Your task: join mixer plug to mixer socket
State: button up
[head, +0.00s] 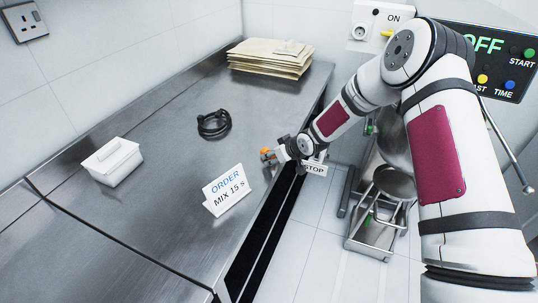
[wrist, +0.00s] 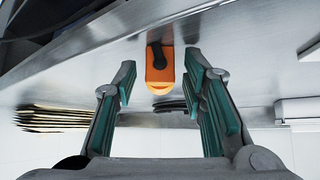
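An orange plug (head: 265,152), with a black part on it, is at the right edge of the steel counter. In the wrist view the orange plug (wrist: 160,72) sits just past and between my fingertips. My gripper (wrist: 160,75) is open, with a finger on either side and a gap to the plug. In the head view my gripper (head: 278,155) is small and partly hidden by my own wrist. The mixer socket (head: 361,32) looks like the round one on the white wall panel marked ON, beside a yellow lever. The mixer (head: 394,148) is partly hidden behind my arm.
A coiled black cable (head: 214,124) lies on the counter (head: 150,215). A white lidded box (head: 112,162), an order card (head: 226,190) and a stack of paper (head: 270,57) also stand there. A wall outlet (head: 24,22) is at upper left. Floor right of the counter is clear in front.

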jog(key=shift+c, duration=0.5)
grip_shut()
jog(key=shift+r, duration=3)
jog(key=c, duration=0.7)
grip_release()
jog(key=shift+c, duration=0.2)
grip_shut()
